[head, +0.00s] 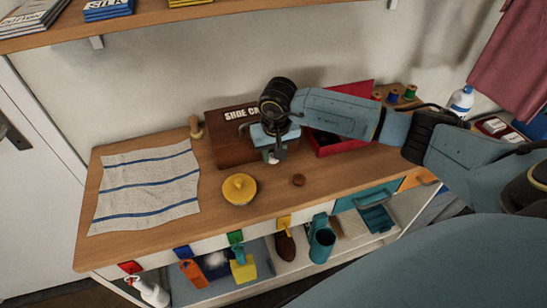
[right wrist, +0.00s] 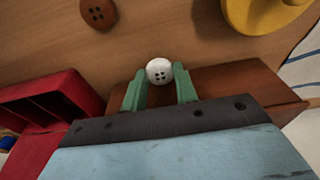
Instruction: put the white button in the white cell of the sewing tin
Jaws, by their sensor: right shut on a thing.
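My right gripper (head: 273,157) is shut on the white button (right wrist: 159,71), a round four-holed button. In the right wrist view the button is between the green fingertips (right wrist: 159,86). The gripper hangs above the wooden top, in front of the brown shoe box. An open red box (head: 342,146), probably the sewing tin, stands to the right with its lid raised, partly behind my arm. My left gripper is not in view.
A brown button (head: 299,180) and a yellow knobbed lid (head: 239,189) lie on the wooden top. The shoe box (head: 230,150) stands at the back. A striped towel (head: 147,187) covers the left. Thread spools (head: 393,96) stand at the back right.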

